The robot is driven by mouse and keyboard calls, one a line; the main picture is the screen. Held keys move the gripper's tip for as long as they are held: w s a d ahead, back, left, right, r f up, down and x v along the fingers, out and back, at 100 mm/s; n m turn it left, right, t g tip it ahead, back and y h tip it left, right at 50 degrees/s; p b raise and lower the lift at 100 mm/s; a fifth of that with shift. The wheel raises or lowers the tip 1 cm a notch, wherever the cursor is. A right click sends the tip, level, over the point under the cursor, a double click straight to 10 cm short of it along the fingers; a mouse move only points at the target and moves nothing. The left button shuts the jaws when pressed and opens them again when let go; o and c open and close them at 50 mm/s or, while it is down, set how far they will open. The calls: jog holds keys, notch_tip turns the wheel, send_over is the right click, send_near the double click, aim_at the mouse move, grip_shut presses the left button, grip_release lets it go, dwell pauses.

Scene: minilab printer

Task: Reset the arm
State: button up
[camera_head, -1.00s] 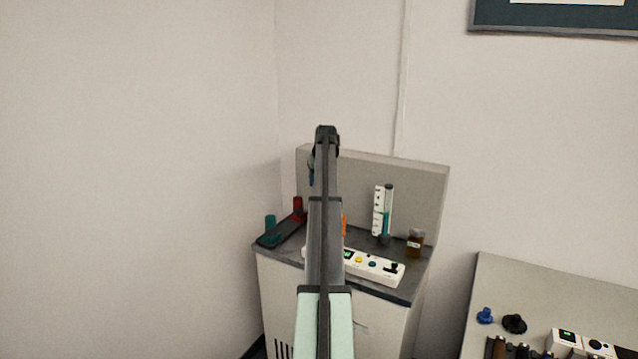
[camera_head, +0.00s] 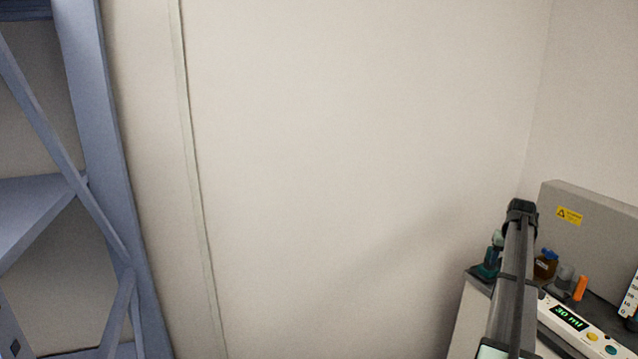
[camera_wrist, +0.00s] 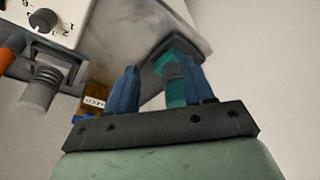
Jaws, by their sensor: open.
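My gripper (camera_wrist: 165,92) shows in the wrist view as two blue fingers standing apart on a dark plate. No object sits between the fingertips against both of them. A teal item (camera_wrist: 176,88) shows behind the gap and the right finger. In the head view my dark arm rises at the lower right, in front of the cabinet; the fingers themselves cannot be made out there.
The cabinet with a grey back panel (camera_head: 598,225) stands at the right. On it are a teal item (camera_head: 487,265), a brown bottle (camera_head: 545,264), an orange item (camera_head: 580,288) and a white panel reading "30 ml" (camera_head: 585,333). A blue metal rack (camera_head: 95,130) stands at the left. Bare wall lies between.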

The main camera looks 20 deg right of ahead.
jog(key=w+a+f+n+g+y, duration=0.2)
jog(key=w+a+f, duration=0.1)
jog(key=a+f, duration=2.15)
jog(key=s+a+f+n+g+y, duration=0.1)
jog(key=s+a+f, duration=0.2)
jog(key=a+f, duration=0.55)
jog(key=s+a+f+n+g, duration=0.1)
jog(key=s+a+f, duration=0.1)
jog(key=a+f, duration=0.65)
jog(key=s+a+f+n+g, duration=0.1)
jog(key=s+a+f, duration=0.1)
jog(key=s+a, duration=0.3)
jog(key=s+a+f, duration=0.2)
jog(key=s+a, duration=0.1)
jog(key=a, duration=0.5)
jog(key=s+a+f+n+g, duration=0.1)
jog(key=s+a, duration=0.3)
jog(key=s, duration=0.4)
jog(key=s+a+f+n+g, duration=0.1)
jog(key=s+a+f, duration=0.2)
jog(key=s, duration=0.6)
jog(key=s+a+f+n+g+h, duration=0.1)
jog(key=s+a+f+g, duration=0.1)
jog(key=s+a, duration=0.5)
jog(key=shift+s+f, duration=0.45)
jog(key=shift+s, duration=0.25)
